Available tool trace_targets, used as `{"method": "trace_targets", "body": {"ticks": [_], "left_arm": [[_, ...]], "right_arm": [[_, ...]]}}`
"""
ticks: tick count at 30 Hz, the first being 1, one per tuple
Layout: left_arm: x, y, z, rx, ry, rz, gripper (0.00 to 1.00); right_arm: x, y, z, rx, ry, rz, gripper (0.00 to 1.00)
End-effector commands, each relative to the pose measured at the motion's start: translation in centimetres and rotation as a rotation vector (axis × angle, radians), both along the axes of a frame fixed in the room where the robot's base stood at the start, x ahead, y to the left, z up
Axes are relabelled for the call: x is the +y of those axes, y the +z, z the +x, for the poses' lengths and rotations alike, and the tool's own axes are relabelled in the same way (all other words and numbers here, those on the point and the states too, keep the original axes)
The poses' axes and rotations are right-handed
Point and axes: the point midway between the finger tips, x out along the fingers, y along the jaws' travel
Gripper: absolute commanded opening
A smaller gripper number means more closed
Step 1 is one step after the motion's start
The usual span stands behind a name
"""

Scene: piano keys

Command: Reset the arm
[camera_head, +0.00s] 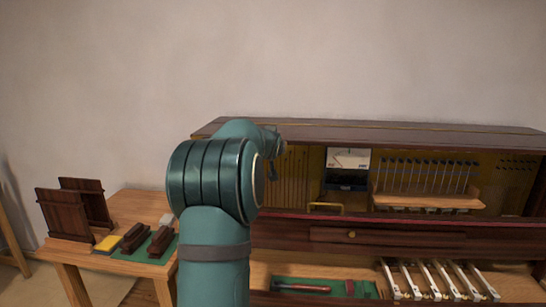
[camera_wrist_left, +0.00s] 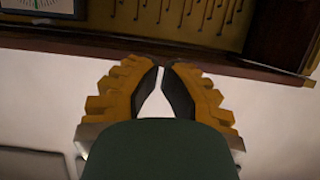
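My left arm (camera_head: 214,185), teal and banded, rises in front of the piano in the head view. Its wrist end reaches over to the piano's upper left; the gripper (camera_head: 272,165) shows only as a small dark part there. In the left wrist view my left gripper (camera_wrist_left: 162,66) has yellow stepped fingers with dark pads. The fingertips lean together with a thin gap between them, and nothing is held. The piano cabinet (camera_head: 390,235) has its upper front open, with pins and hammers inside. My right gripper is in neither view.
A wooden side table (camera_head: 130,205) at left bears dark racks (camera_head: 68,215), a yellow block (camera_head: 108,244) and brown blocks on green cloth. Several white key pieces (camera_head: 440,280) and a red-handled tool (camera_head: 300,287) lie at the piano's front. The wall above is bare.

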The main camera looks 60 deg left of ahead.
Motion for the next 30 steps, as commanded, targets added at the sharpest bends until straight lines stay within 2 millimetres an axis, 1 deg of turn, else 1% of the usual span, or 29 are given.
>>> {"method": "trace_targets", "body": {"ticks": [1,6,15,21,23,26,29,30], "left_arm": [[-0.4,-0.3,0.0,0.0,-0.003,0.0,0.0],[-0.9,-0.8,-0.5,-0.001,-0.003,0.001,0.0],[-1.2,-1.2,-1.0,-0.002,0.0,-0.001,0.0],[-1.2,-1.2,-1.0,-0.001,-0.001,-0.001,0.0],[-1.4,-1.5,-0.8,0.003,-0.005,-0.004,0.0],[-2.7,-3.3,0.5,0.021,-0.033,-0.022,0.0],[-5.4,-6.8,2.9,0.059,-0.087,-0.059,0.0],[-6.9,-8.7,4.0,0.078,-0.114,-0.078,0.0]], "right_arm": [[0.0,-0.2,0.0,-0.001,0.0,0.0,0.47],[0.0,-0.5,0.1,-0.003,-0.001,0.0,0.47],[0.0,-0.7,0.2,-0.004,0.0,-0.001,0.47],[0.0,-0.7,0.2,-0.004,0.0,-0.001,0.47],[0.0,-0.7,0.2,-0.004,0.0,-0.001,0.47],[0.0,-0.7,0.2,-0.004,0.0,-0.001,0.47],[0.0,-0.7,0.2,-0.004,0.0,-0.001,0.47],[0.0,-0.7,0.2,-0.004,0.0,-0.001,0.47]]}}
